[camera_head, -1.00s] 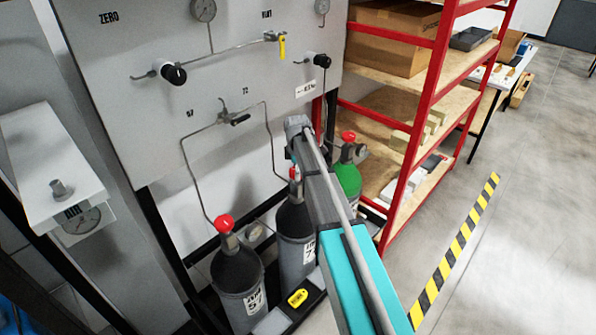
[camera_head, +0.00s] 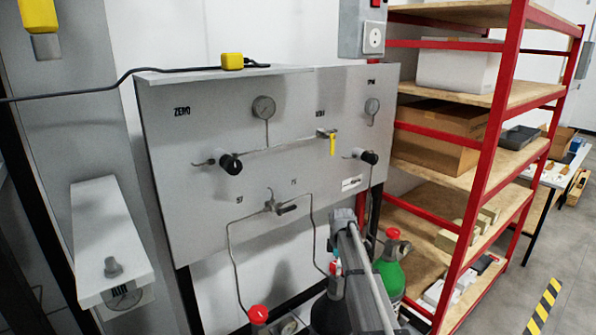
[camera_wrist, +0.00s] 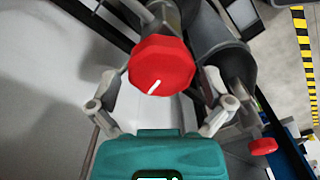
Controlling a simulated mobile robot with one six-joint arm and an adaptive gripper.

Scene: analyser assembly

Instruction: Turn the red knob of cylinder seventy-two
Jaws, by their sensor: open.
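The red knob (camera_wrist: 161,66) of a cylinder stands between the two fingers of my gripper (camera_wrist: 163,98) in the wrist view. It is faceted, with a white mark near its lower edge. The fingers are apart, one on each side, and I cannot tell whether either touches it. In the head view, the middle dark cylinder (camera_head: 328,314) is partly hidden by my arm, and only a bit of its red knob (camera_head: 337,267) shows. The panel above is marked 72; the cylinder's own label is out of sight.
A red-knobbed cylinder (camera_head: 258,314) stands to the left and a green cylinder (camera_head: 391,279) to the right. The grey panel (camera_head: 210,130) with gauges, valves and thin pipes rises behind. A red-framed shelf (camera_head: 480,165) stands right. Another red knob (camera_wrist: 263,146) shows in the wrist view.

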